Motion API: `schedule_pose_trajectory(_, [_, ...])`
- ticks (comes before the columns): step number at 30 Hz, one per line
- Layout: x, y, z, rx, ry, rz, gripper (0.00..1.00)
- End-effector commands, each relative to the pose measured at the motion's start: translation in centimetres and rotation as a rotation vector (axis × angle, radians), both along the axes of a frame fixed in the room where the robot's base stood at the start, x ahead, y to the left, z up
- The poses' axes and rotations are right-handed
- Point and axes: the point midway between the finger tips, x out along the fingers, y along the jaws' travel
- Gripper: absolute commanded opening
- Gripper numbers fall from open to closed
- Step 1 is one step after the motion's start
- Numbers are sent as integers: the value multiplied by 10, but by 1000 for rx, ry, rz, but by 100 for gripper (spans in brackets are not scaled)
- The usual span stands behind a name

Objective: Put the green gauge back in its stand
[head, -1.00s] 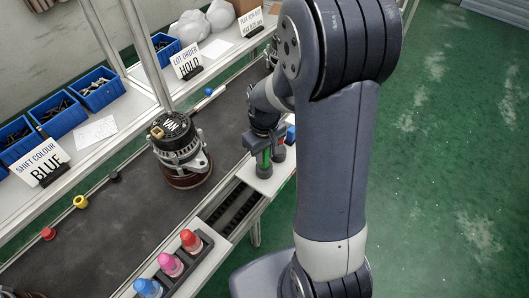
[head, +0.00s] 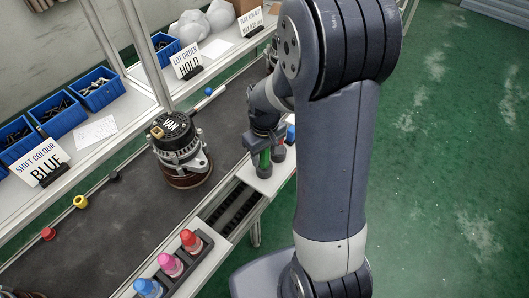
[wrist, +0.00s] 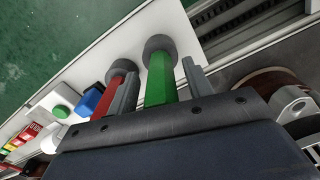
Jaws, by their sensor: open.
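The green gauge (head: 265,158) stands upright at the small white ledge beside the conveyor, its lower end at a dark round cup (wrist: 158,45). In the wrist view the green gauge (wrist: 160,82) lies between the two fingers of my gripper (wrist: 160,88). The fingers are open, with a gap visible on the gauge's right side. I cannot tell how deep its end sits in the cup. A red gauge (wrist: 103,95) stands beside it in a similar cup, just outside one finger. My gripper (head: 263,143) partly hides the gauge tops in the head view.
A blue block (wrist: 91,98) and a green button (wrist: 61,111) are on the same ledge. An alternator (head: 180,150) stands on the dark conveyor (head: 120,215) to the left. A rack (head: 190,262) of coloured bottles is in front. Signs and blue bins (head: 100,90) line the shelf.

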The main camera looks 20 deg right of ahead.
Motion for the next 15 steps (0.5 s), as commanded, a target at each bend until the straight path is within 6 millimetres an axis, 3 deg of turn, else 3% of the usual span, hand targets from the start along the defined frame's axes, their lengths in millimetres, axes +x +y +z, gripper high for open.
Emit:
schedule_pose_trajectory(8, [0, 0, 2, 0, -2, 0, 50])
schedule_pose_trajectory(15, [1, 0, 33, 0, -8, 0, 50])
